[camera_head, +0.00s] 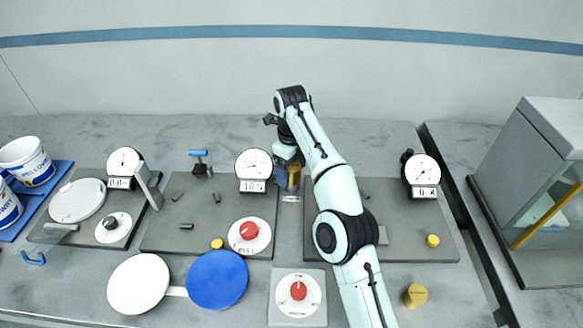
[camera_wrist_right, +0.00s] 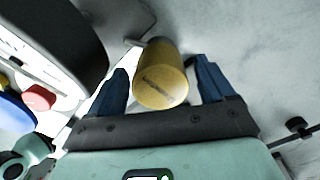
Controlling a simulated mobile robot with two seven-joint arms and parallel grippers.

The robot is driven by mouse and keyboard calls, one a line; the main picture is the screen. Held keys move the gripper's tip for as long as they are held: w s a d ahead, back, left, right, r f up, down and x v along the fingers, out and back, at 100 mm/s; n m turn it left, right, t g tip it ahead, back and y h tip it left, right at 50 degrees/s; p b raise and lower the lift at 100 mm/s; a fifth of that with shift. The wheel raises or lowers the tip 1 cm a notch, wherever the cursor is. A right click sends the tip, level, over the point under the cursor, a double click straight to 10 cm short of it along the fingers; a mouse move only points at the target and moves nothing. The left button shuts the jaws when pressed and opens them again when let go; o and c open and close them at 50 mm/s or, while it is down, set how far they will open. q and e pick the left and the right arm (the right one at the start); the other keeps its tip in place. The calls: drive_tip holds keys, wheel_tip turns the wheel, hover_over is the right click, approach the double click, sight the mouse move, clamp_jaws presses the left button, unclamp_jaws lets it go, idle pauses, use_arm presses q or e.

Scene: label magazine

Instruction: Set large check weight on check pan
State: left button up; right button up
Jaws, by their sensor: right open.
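A brass cylinder weight (camera_head: 293,178) with dark markings stands beside the middle dial. In the right wrist view, this weight (camera_wrist_right: 162,78) is between the two blue fingers of my right gripper (camera_wrist_right: 162,85), with gaps on both sides. The gripper (camera_head: 287,163) is open and partly hidden by my arm in the head view. Another brass weight (camera_head: 415,295) stands at the front right. A white disc (camera_head: 139,284) and a blue disc (camera_head: 217,280) lie joined by a white strip. A white round pan (camera_head: 78,200) is at the left. I cannot tell which is the check pan. My left gripper is out of view.
Dark plates carry dials (camera_head: 253,165), (camera_head: 423,171) and (camera_head: 125,163). Red knobs (camera_head: 249,231) and (camera_head: 298,291) sit at the front. Small brass pieces (camera_head: 217,243) and (camera_head: 433,240) lie on the plates. A grey glass-fronted cabinet (camera_head: 527,155) stands right; white tubs (camera_head: 28,161) stand left.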

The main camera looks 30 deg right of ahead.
drive_tip(key=shift+r, duration=0.1)
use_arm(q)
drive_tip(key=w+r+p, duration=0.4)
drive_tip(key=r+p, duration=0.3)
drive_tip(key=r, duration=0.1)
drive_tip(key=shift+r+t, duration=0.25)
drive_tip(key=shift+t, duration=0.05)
use_arm(e)
wheel_tip(320, 180, up, 12)
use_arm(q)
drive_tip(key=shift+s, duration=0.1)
